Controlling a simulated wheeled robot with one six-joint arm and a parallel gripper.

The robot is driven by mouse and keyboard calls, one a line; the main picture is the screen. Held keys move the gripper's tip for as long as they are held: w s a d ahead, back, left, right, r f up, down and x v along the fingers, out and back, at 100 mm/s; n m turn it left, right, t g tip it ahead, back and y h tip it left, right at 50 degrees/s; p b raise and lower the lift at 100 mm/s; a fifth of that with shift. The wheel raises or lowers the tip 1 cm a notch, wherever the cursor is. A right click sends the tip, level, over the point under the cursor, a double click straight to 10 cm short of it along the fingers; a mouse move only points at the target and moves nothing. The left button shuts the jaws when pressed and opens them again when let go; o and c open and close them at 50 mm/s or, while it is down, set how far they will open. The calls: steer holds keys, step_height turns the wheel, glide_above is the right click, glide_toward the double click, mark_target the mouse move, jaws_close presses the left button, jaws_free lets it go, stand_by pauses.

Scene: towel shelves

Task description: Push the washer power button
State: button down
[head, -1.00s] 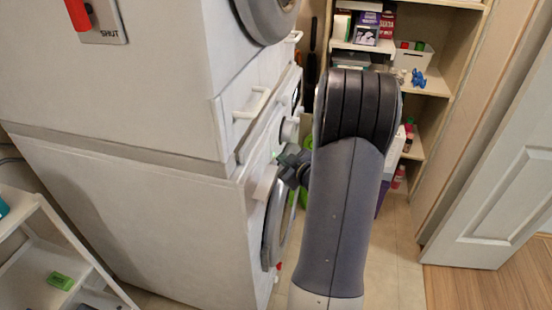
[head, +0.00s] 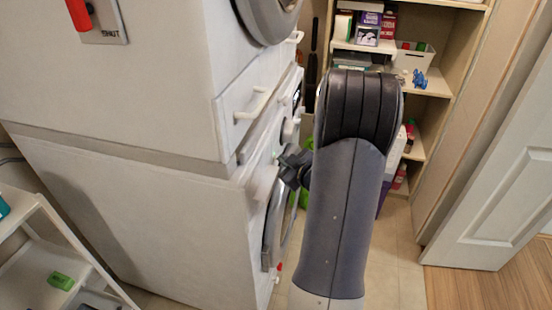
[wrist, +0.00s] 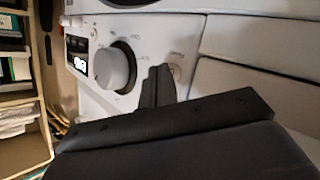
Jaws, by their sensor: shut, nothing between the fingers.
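The white washer (head: 130,215) stands below another white machine in the head view, its front seen edge-on. In the wrist view its panel shows a large round knob (wrist: 115,68), a small lit display (wrist: 79,65) and, right of the knob, a small round button (wrist: 176,71) with a label above it, apparently the power button. My gripper (head: 288,160) is at the washer's front, partly behind my arm in the head view. In the wrist view the closed fingertips (wrist: 159,72) are just left of the button, overlapping its edge. I cannot tell whether they touch it.
The upper machine (head: 110,100) overhangs the same front side, with a drawer handle (head: 255,103) just above my gripper. A shelf unit (head: 440,85) with boxes and bottles stands behind my arm. A white door (head: 500,170) is at the right. Floor (head: 395,260) is clear between.

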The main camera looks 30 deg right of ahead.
steer(key=shift+a+r, duration=0.1)
steer(key=shift+r, duration=0.05)
steer(key=s+d+p, duration=0.1)
steer(key=s+d, duration=0.3)
steer(key=shift+s, duration=0.4)
stand_by(2.2)
